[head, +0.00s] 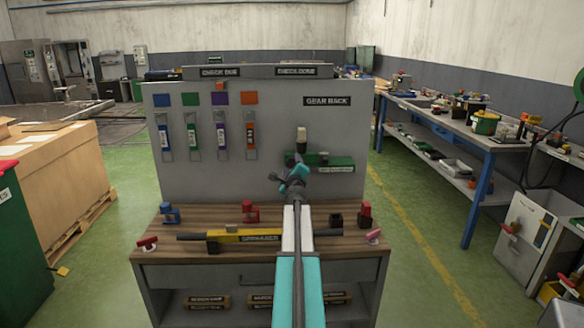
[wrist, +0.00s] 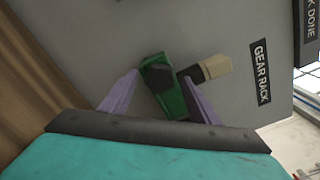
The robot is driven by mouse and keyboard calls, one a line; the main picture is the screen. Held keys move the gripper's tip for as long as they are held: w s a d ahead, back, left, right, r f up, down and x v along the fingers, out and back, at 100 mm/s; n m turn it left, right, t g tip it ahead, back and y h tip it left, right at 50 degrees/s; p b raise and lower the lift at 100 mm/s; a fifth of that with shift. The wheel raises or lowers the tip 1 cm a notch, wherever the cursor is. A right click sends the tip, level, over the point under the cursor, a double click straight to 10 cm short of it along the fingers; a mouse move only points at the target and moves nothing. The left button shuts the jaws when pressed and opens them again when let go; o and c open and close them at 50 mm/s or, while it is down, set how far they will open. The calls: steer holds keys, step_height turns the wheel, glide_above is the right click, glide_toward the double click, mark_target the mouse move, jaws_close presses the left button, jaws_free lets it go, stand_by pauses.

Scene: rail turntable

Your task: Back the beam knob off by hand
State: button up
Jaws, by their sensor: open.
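A yellow beam (head: 260,235) with a black bar through it lies along the wooden bench top. My gripper (head: 297,170) is raised above the bench, in front of the grey back panel, away from the beam. In the wrist view my gripper (wrist: 160,80) has its two purple fingers apart. The beam does not show in the wrist view. Between and beyond the fingers is a green holder (wrist: 165,92) with a dark and cream tool (wrist: 215,67); contact is not visible.
The back panel (head: 235,115) stands behind the bench and carries coloured tags and a gear rack sign (head: 328,101). A blue clamp (head: 170,214), a red clamp (head: 250,212) and a red-topped block (head: 365,214) stand on the bench.

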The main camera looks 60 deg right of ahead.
steer(key=shift+c, duration=0.3)
steer(key=c, duration=0.9)
